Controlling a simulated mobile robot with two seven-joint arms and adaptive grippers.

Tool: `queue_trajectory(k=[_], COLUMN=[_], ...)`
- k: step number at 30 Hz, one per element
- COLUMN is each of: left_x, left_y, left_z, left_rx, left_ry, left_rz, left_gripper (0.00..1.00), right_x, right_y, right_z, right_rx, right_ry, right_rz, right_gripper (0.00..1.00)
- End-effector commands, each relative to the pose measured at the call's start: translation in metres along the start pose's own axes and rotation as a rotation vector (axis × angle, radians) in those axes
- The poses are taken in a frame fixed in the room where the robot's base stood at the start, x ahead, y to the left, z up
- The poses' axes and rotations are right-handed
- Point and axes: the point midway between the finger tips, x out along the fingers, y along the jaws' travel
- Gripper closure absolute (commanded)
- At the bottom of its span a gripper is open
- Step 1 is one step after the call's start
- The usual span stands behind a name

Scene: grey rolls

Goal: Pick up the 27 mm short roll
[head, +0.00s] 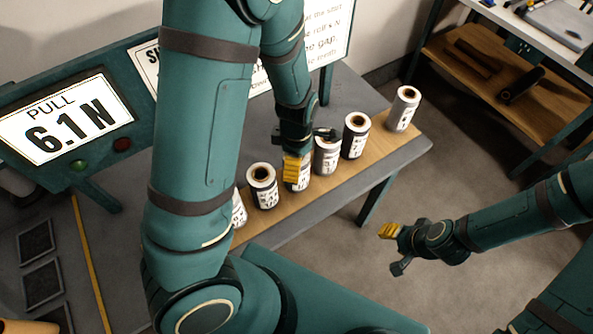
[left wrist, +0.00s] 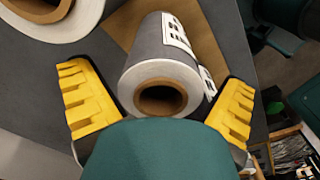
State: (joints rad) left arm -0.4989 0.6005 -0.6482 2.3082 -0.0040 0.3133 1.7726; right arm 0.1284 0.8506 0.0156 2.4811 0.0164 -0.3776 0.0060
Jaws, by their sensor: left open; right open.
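Several upright rolls stand in a row on a wooden strip. They include a dark roll (head: 262,187), a grey roll (head: 327,157), another dark roll (head: 355,137) and a grey roll at the far right end (head: 402,110). The labels are too small to read, so I cannot tell which is 27 mm. My left gripper (head: 306,152) is over the row and partly hides a roll (head: 299,180). In the left wrist view its yellow fingers are open (left wrist: 160,103) on either side of a grey roll with a brown core (left wrist: 160,75). My right gripper (head: 396,246) is open and empty, away from the table.
A grey table (head: 385,158) carries the wooden strip. A sign reading "PULL 6.1 N" (head: 66,120) stands at the left. A shelf with a wooden board (head: 500,80) is at the upper right. Floor is clear at right.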

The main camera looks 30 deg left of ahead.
Motion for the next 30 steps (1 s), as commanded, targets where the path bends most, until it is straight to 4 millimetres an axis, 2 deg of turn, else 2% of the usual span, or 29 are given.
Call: queue_trajectory(k=[8, 9, 13, 14, 15, 26, 30], left_x=[0.003, 0.002, 0.002, 0.002, 0.002, 0.000, -0.015], left_y=[0.000, 0.000, 0.000, 0.000, 0.000, 0.000, 0.001], left_z=[0.000, 0.000, 0.000, 0.000, 0.000, 0.000, 0.001], left_rx=[0.000, 0.000, 0.000, 0.000, 0.000, 0.001, 0.003], left_ry=[-0.001, -0.001, 0.000, 0.000, 0.000, -0.001, -0.002], left_rz=[0.000, 0.000, 0.000, 0.000, 0.000, 0.001, 0.003], left_gripper=[0.00, 0.14, 0.60, 0.69, 0.72, 0.72, 0.72], right_x=[0.001, 0.001, 0.001, 0.001, 0.001, 0.000, -0.006], right_y=[0.000, 0.000, 0.000, 0.000, 0.000, 0.000, -0.002], right_z=[0.000, 0.000, 0.000, 0.000, 0.000, 0.000, -0.001], right_rx=[0.000, -0.001, -0.001, -0.001, -0.001, -0.001, 0.000], right_ry=[0.000, 0.000, 0.000, 0.000, 0.000, 0.000, 0.000], right_rz=[0.000, 0.000, 0.000, 0.000, 0.000, 0.000, -0.001], right_gripper=[0.53, 0.53, 0.53, 0.53, 0.53, 0.53, 0.53])
